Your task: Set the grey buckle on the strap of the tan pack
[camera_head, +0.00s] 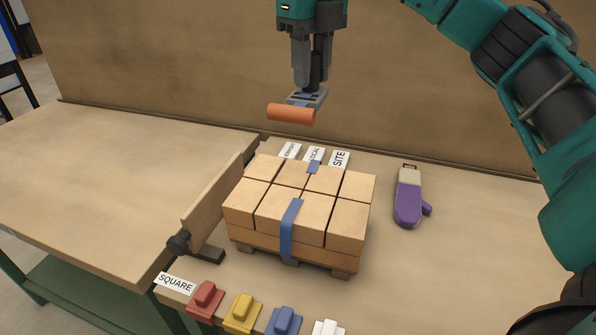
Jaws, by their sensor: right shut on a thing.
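The tan pack (266,204) is a block of several tan bricks on a wooden pallet. A blue strap (290,228) runs down its front and over its front top edge. Another short blue piece (313,167) shows at the back of the top. My right gripper (312,86) points down above and behind the pack. It is shut on the grey buckle (312,98), which carries an orange cylindrical handle (291,113) and has a small blue patch on it. The buckle hangs clear of the pack. My left gripper is out of view.
White label cards, one reading SITE (340,159), stand behind the pack. Red (205,299), yellow (242,313), blue (283,322) and white blocks line the front. An upright board (213,204) stands left.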

